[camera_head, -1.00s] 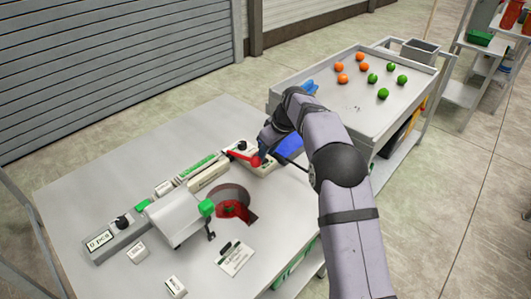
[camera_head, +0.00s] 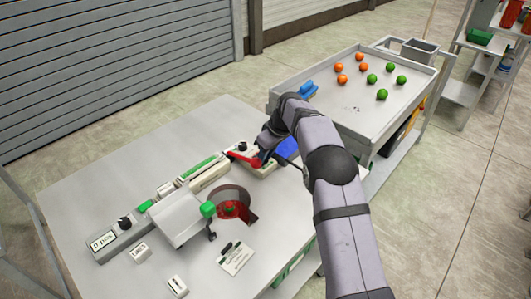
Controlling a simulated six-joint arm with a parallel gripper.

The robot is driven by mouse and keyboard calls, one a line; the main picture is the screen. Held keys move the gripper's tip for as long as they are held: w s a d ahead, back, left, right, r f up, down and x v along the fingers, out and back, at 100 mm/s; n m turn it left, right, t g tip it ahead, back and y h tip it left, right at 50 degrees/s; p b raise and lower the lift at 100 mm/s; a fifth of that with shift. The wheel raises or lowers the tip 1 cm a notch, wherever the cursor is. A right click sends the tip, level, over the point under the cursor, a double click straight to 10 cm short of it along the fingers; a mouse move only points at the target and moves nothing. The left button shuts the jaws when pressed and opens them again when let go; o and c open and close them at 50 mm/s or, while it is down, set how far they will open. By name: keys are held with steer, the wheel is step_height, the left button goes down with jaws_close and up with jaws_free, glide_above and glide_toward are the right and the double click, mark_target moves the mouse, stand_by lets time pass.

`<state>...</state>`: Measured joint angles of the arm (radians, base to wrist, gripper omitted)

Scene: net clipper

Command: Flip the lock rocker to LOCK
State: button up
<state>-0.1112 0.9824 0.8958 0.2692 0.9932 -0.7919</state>
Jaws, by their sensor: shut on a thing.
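A cream control box (camera_head: 266,171) sits on the far right part of the grey machine table. A black knob (camera_head: 242,146) shows at its left end, and a red lever (camera_head: 243,158) lies along its front. My gripper (camera_head: 262,157) is at the lever's right end, low over the box, and appears shut on it. My wrist hides the fingertips and part of the box. A small black switch (camera_head: 227,246) stands by a white label plate at the table's front. The labels are too small to read, so I cannot tell which part is the lock rocker.
A grey hopper (camera_head: 178,219) with a green knob (camera_head: 208,209) stands left of a round red-lined opening (camera_head: 232,204). A counter display (camera_head: 103,242) is at far left. A trolley tray (camera_head: 347,105) behind holds orange and green balls.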

steer(key=shift+a+r+p, duration=0.1)
steer(key=shift+r+p, duration=0.3)
steer(key=shift+p, duration=0.7)
steer(key=shift+w+f+g+h+p, duration=0.1)
steer(key=shift+f+g+h+p, duration=0.25)
steer(key=shift+p, duration=0.25)
steer(key=o, duration=0.8)
steer(key=shift+r, duration=0.1)
steer(key=shift+b+v, duration=1.15)
steer(key=shift+v, duration=2.5)
